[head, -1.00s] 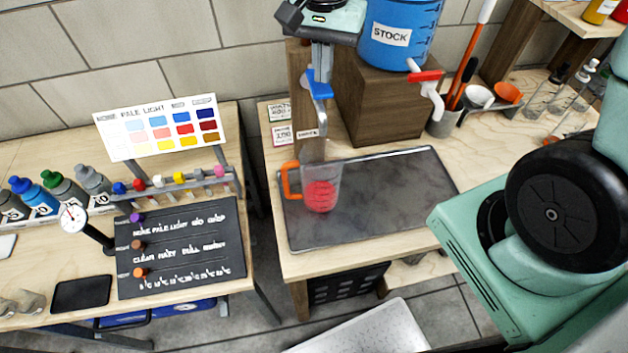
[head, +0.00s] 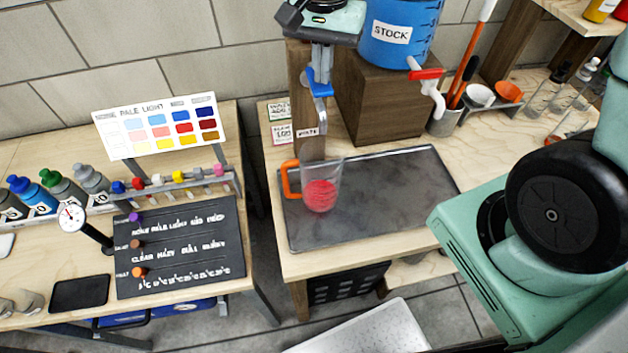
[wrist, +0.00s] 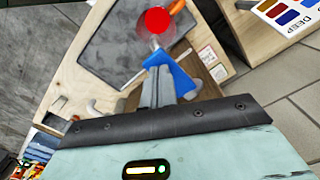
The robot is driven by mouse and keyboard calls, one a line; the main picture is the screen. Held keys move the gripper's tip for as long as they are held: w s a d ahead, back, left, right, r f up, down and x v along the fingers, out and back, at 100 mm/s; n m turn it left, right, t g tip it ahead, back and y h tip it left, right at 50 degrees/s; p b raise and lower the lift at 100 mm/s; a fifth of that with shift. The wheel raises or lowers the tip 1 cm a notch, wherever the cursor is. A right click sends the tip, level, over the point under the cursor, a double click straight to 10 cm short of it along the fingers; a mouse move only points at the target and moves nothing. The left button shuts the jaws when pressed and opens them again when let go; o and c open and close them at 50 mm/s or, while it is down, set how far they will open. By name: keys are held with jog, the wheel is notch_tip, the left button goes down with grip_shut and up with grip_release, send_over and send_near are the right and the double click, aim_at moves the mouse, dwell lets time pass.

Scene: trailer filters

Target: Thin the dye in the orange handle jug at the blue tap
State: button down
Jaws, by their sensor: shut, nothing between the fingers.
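The jug with the orange handle (head: 289,179) stands upright on the dark tray, under the blue tap, with red dye (head: 320,196) in its lower part. In the wrist view the red dye (wrist: 157,20) shows from above. The blue tap (head: 319,88) is on a wooden post, its grey spout above the jug. Its blue lever also shows in the wrist view (wrist: 183,83). My gripper (head: 322,72) is at the tap, its grey fingers (wrist: 158,75) shut and empty, close beside or touching the lever. I cannot tell whether water runs.
The dark tray (head: 400,190) is otherwise bare. A blue stock barrel (head: 400,35) with a red-handled tap (head: 425,75) stands on a wooden block (head: 385,105) to the right. A colour chart (head: 160,127) and several bottles are on the left table.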

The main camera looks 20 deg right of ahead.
jog(key=shift+f+b, duration=0.9)
jog(key=shift+f, duration=0.35)
jog(key=shift+r, duration=0.15)
dwell(6.1)
